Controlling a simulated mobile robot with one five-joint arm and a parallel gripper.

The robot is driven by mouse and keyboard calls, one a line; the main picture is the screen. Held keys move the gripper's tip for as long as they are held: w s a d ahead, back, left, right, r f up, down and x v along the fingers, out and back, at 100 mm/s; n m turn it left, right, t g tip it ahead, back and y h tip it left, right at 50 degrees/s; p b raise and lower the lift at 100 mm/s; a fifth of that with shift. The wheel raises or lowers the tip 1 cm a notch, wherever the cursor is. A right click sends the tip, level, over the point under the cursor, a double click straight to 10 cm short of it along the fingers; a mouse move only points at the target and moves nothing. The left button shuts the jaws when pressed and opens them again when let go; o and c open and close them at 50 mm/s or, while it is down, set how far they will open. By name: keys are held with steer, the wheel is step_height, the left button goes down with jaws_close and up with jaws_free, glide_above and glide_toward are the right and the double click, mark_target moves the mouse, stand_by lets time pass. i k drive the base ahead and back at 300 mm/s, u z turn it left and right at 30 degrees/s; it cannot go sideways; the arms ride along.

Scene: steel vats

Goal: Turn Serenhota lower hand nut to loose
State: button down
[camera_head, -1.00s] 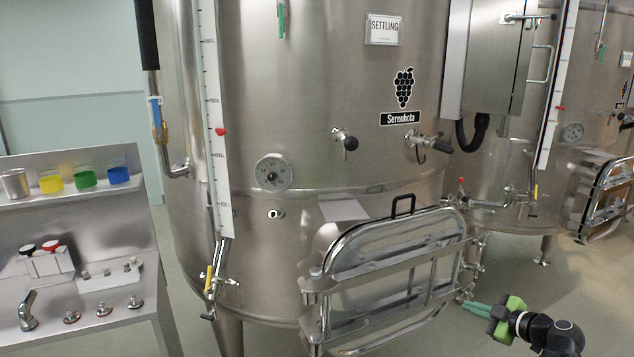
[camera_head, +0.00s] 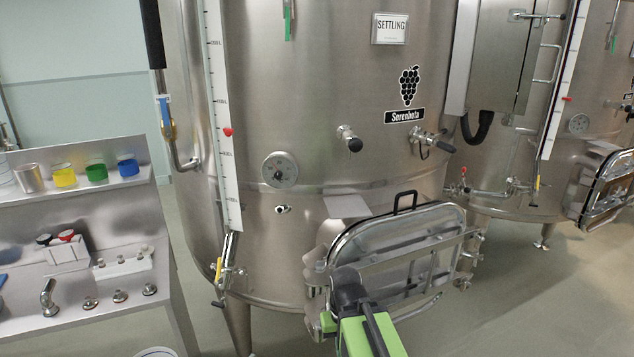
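The Serenhota vat (camera_head: 330,90) is the large steel tank in the middle, marked by its black name label (camera_head: 404,116). Its rectangular hatch door (camera_head: 415,225) is low on the front and looks closed against the tank. The lower hand nut (camera_head: 463,283) is a small steel fitting at the door's lower right edge; its turn position is too small to tell. A green and black part of my arm (camera_head: 368,325) stands in front of the door's lower left. My gripper's fingers do not show.
A steel bench (camera_head: 105,260) with coloured beakers and taps stands at the left. A second vat (camera_head: 590,110) with its own hatch is at the right. Grey floor (camera_head: 500,300) is clear right of the door.

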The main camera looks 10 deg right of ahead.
mark_target(465, 279)
steer(key=u, duration=0.05)
steer(key=k, duration=0.5)
steer(key=z, duration=1)
steer(key=i, duration=0.35)
steer(key=z, duration=0.05)
